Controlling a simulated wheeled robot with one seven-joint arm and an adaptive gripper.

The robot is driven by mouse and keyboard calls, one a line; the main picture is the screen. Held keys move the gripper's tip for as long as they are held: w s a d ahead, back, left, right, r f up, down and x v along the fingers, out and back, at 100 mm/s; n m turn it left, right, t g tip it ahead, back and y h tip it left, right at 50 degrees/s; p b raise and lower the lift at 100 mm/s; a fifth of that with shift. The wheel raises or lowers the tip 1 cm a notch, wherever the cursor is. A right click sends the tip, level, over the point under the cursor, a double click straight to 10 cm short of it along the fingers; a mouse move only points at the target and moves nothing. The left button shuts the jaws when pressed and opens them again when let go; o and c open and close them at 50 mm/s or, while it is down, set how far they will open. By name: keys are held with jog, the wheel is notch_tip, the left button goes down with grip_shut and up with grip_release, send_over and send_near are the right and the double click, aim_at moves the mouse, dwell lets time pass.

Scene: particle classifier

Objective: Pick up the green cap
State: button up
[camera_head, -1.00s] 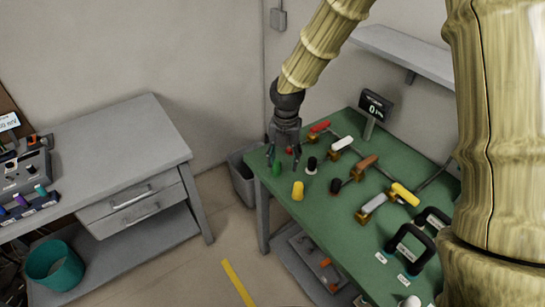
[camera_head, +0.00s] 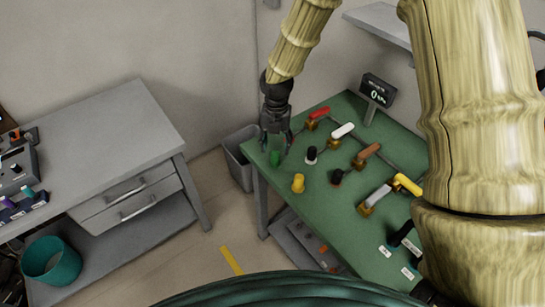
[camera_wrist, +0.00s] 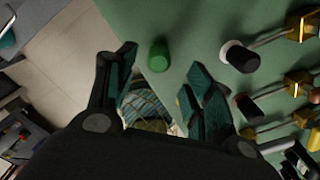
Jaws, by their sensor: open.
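The green cap (camera_head: 275,158) stands on the green table near its left corner. In the wrist view the green cap (camera_wrist: 158,56) stands upright, ahead of the gap between my fingertips. My gripper (camera_head: 276,147) hangs over that corner, pointing down, with its fingers on either side of the cap's place in the head view. In the wrist view my gripper (camera_wrist: 161,68) is open with nothing between its fingers. I cannot tell the exact height of the fingertips over the table.
Several coloured valve handles, such as the red one (camera_head: 319,113), lie beyond. A display (camera_head: 376,91) stands at the back. A grey bin (camera_head: 238,165) is left of the table.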

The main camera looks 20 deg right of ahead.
aim_at(275, 153)
jog(key=shift+s+f+p, duration=0.1)
jog(key=shift+f+p, duration=0.2)
jog(key=shift+f, duration=0.1)
jog(key=shift+f+p, duration=0.65)
jog(key=shift+f, duration=1.55)
jog(key=shift+c, duration=0.2)
jog(key=c, duration=0.8)
